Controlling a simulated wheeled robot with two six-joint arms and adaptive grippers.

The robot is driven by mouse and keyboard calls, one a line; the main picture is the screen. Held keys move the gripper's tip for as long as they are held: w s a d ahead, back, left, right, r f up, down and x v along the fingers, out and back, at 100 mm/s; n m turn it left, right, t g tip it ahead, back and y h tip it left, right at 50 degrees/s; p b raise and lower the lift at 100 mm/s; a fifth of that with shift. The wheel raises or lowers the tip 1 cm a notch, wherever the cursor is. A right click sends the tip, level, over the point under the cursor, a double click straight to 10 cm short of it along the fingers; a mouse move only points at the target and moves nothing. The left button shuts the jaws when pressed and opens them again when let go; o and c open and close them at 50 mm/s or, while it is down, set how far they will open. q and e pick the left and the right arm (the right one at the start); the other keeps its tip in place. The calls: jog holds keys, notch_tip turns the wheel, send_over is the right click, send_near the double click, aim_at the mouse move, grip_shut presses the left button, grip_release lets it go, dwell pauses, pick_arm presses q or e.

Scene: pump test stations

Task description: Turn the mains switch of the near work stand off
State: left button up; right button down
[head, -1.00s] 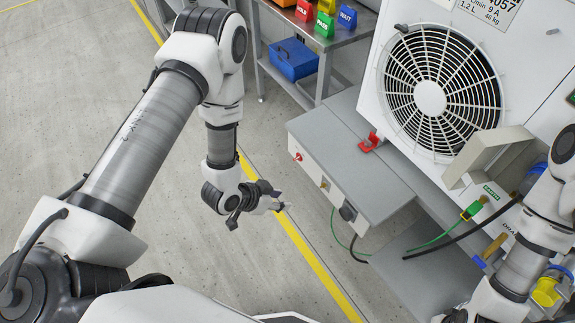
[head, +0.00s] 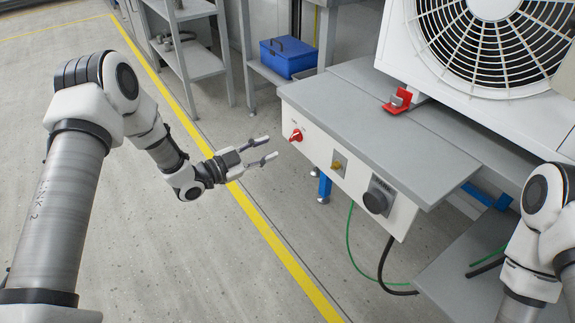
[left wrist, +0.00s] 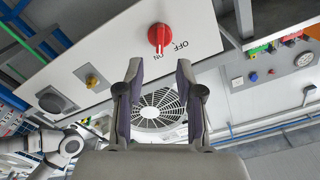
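The work stand (head: 400,123) has a white front panel with a red rotary mains switch (head: 296,135) at its left end. In the left wrist view the red switch (left wrist: 159,36) shows close up, its handle lying roughly up and down in the picture, with OFF and ON printed beside it. My left gripper (head: 272,149) is open and empty, just left of the switch and apart from it, its fingers pointing toward the panel. In the left wrist view its two spread fingers (left wrist: 160,75) sit below the switch. My right gripper is not in view.
The panel also carries a yellow-brown knob (head: 339,164) and a dark round socket (head: 378,197). A red bracket (head: 397,101) sits on the stand top, beside a white fan unit (head: 480,45). A blue toolbox (head: 289,56) stands on a shelf behind. Floor left of the stand is clear.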

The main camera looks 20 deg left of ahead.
aim_at(291, 138)
pick_arm(q)
jog(key=b+x, duration=0.2)
jog(key=x, duration=0.5)
jog(key=shift+w+d+b, duration=0.3)
jog(key=shift+b, duration=0.05)
jog(key=shift+r, duration=0.1)
grip_shut()
